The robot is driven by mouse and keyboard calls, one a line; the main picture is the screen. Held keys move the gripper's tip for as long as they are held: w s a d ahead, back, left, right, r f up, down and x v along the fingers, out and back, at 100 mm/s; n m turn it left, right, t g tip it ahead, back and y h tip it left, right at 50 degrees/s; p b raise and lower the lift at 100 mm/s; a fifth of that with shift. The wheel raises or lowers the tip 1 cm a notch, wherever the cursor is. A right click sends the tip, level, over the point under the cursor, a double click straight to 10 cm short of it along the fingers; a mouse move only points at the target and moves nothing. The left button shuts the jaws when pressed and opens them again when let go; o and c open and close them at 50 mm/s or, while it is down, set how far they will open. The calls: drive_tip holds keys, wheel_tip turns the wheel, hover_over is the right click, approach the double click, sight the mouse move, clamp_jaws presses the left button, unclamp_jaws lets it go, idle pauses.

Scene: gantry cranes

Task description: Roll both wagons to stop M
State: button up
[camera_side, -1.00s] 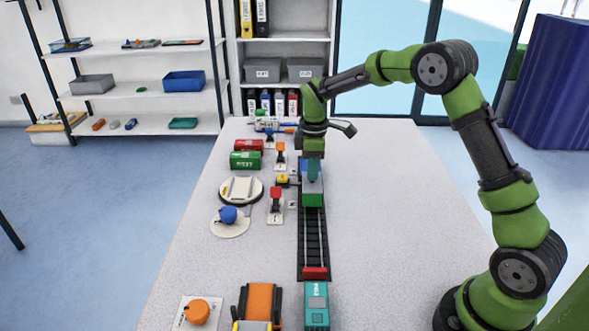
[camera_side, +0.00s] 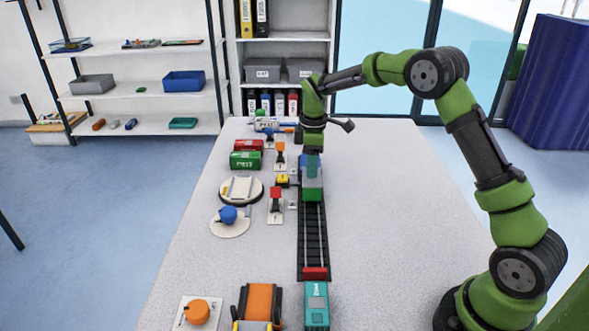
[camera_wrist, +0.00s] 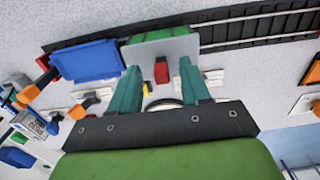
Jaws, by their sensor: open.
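A blue wagon (camera_side: 311,177) and a green wagon (camera_side: 312,195) stand end to end on the dark track (camera_side: 313,240), the green one nearer the side camera. In the wrist view the blue wagon (camera_wrist: 88,60) is at left and the green wagon (camera_wrist: 150,36), with a pale grey panel, is at top centre. My gripper (camera_wrist: 158,65) has its two teal fingers apart with nothing held between them. In the side view it is directly above the wagons, partly covering the blue one. Small white label plates (camera_wrist: 213,77) lie beside the track; their letters are unreadable, so I cannot tell stop M.
A red block (camera_side: 315,273) stands at the near track end, with a teal container (camera_side: 317,304) beyond it. A turntable (camera_side: 241,190) is farther left.

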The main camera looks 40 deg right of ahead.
drive_tip(key=shift+r, duration=3.5)
drive_tip(key=shift+f+m, duration=0.25)
drive_tip(key=shift+m, duration=0.35)
drive_tip(key=s+a+r+m+t, duration=0.2)
drive_tip(key=s+a+r+m, duration=0.1)
drive_tip(key=s, duration=0.6)
drive_tip(key=s+a+r+m+t+y, duration=0.1)
drive_tip(key=s+a+r+m+t, duration=0.1)
drive_tip(key=s, duration=0.7)
drive_tip(key=s+a+r+m+t+y, duration=0.1)
drive_tip(key=s+a+r+m+t, duration=0.2)
drive_tip(key=s+a+m, duration=0.3)
drive_tip(key=s+r, duration=0.1)
drive_tip(key=s, duration=0.2)
drive_tip(key=shift+s+m, duration=0.2)
drive_tip(key=shift+m, duration=0.2)
